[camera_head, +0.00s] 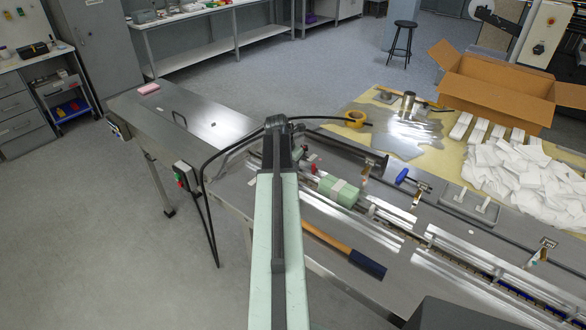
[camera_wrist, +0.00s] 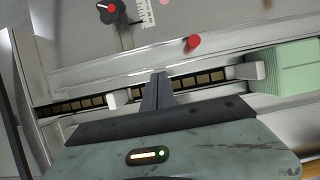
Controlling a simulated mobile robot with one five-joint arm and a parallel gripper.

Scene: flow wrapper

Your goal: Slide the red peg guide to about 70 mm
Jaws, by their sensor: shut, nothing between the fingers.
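The red peg (camera_wrist: 193,42) stands on a metal guide rail in the wrist view, above and right of my gripper. A small red peg (camera_head: 313,168) also shows just right of my arm in the head view. A white scale strip (camera_wrist: 146,12) with dark marks lies on the plate at the top of the wrist view; its numbers are too small to read. My gripper (camera_wrist: 159,76) is shut and empty, its fingers over the chain channel. The fingertips appear apart from the red peg. In the head view my arm hides the gripper.
A black knob with a red cap (camera_wrist: 111,10) sits left of the scale. A pale green block (camera_wrist: 290,68) lies right of my fingers, also visible in the head view (camera_head: 340,191). White packs (camera_head: 510,170) lie right.

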